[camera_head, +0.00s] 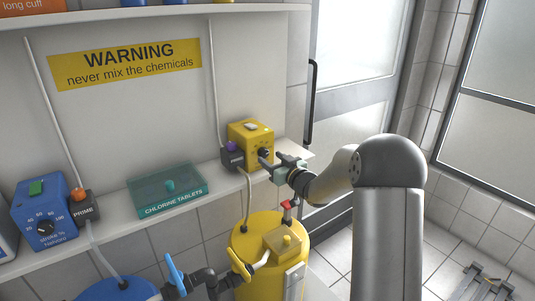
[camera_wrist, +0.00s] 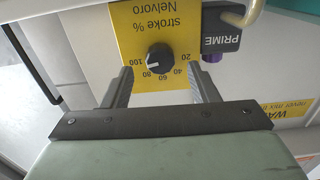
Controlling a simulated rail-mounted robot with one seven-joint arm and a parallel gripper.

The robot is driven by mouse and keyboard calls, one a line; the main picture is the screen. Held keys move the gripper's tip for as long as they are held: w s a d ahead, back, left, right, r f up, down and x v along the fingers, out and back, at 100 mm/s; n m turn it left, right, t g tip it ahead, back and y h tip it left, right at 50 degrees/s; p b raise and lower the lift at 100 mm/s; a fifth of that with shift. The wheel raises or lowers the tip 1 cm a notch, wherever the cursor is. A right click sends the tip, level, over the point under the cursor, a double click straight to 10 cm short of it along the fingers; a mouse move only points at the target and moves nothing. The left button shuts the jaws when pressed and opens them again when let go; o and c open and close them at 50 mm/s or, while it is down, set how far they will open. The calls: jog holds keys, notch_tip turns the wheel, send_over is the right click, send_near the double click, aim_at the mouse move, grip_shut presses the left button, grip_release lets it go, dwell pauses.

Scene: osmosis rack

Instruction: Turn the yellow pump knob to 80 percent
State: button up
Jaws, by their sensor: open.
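The yellow pump (camera_head: 243,137) stands on the white shelf at the right end. Its dark knob (camera_head: 264,152) faces my gripper (camera_head: 270,166). In the wrist view, upside down, the knob (camera_wrist: 159,57) sits on the yellow face (camera_wrist: 152,20) labelled "stroke % Nelvoro", with a scale from 20 to 100. A pale mark on the knob points left, near the 100 figure; its exact setting is hard to read. My gripper's fingers (camera_wrist: 159,82) are spread to either side of the knob in the picture, with nothing between them; I cannot tell how far short of it they are.
A dark PRIME block (camera_wrist: 220,35) with a purple button adjoins the pump. A blue pump (camera_head: 42,208) and a teal chlorine tablets box (camera_head: 168,190) stand farther left on the shelf (camera_head: 130,222). A yellow drum (camera_head: 262,232) with a red-topped fitting (camera_head: 288,205) stands below.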

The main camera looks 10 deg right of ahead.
aim_at(265, 154)
jog(key=shift+x, duration=1.65)
jog(key=c, duration=1)
jog(key=shift+f+b, duration=0.15)
jog(key=shift+b, duration=0.15)
jog(key=n+b, duration=0.2)
jog(key=b, duration=0.2)
jog(key=shift+f+n, duration=0.2)
jog(key=shift+n, duration=0.2)
jog(key=n+b, duration=0.3)
jog(key=b, duration=0.1)
jog(key=shift+r+b, duration=0.1)
jog(key=shift+b, duration=0.25)
jog(key=shift+r+n+b, duration=0.2)
jog(key=shift+n+b, duration=0.8)
jog(key=shift+b, duration=0.1)
